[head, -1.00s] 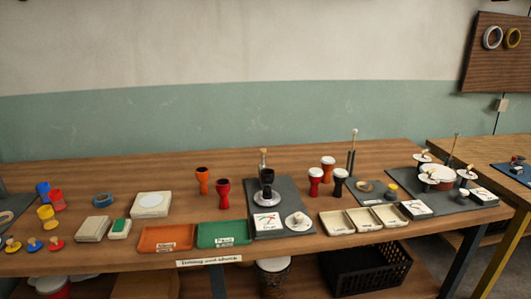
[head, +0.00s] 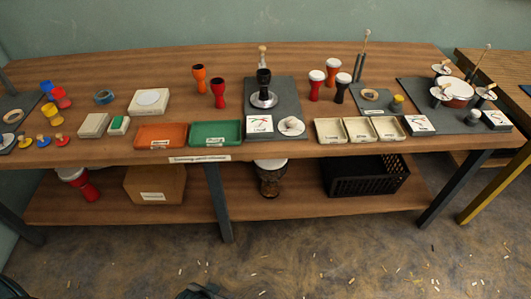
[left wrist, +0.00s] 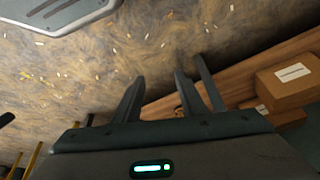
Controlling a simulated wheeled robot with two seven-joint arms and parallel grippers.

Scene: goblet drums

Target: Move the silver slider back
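I cannot make out a silver slider for certain; any such part is too small here. My left gripper (head: 200,290) shows only as a dark shape at the bottom edge of the head view, low over the floor and well short of the table. In the left wrist view my left gripper (left wrist: 160,85) has its fingers apart with nothing between them. My right gripper is not in view.
The table carries an orange tray (head: 161,136), a green tray (head: 215,133), cream trays (head: 358,130) and several small goblet drums. A right-hand mat (head: 422,93) holds a red-and-white drum (head: 454,92). Below are a cardboard box (head: 155,186) and a black crate (head: 365,176). The floor in front is open.

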